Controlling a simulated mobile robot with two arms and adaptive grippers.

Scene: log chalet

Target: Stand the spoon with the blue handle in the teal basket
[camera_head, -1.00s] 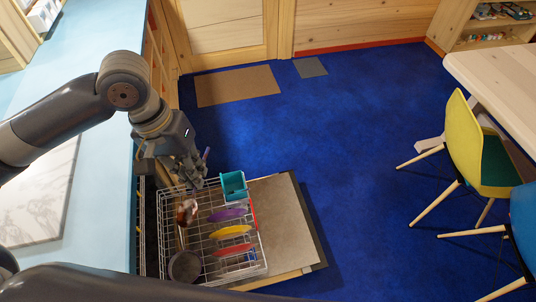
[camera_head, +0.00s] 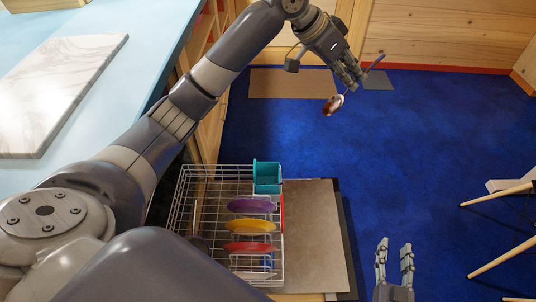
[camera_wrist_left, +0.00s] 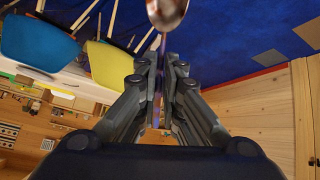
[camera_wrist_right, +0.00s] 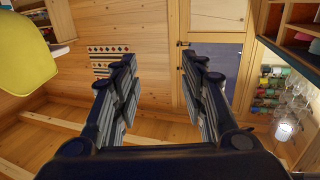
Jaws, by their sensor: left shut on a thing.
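The spoon (camera_head: 333,104) has a shiny bowl and a blue-violet handle. My left gripper (camera_head: 357,84) is shut on its handle and holds it in the air, beyond and to the right of the rack; the bowl points down and left in the head view. In the left wrist view the spoon bowl (camera_wrist_left: 167,12) shows at the top, with the handle running between the fingers (camera_wrist_left: 158,80). The teal basket (camera_head: 267,188) is at the far right corner of the dish rack, and looks empty. My right gripper (camera_head: 394,262) is open and empty, low in the head view; its parted fingers show in the right wrist view (camera_wrist_right: 160,85).
The wire dish rack (camera_head: 180,205) holds a purple plate (camera_head: 251,206), a yellow plate (camera_head: 250,226) and a red plate (camera_head: 250,248). It stands on a pulled-out tray beside the light blue counter (camera_head: 110,100). Chair legs (camera_head: 500,194) stand at right. Blue floor lies clear between.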

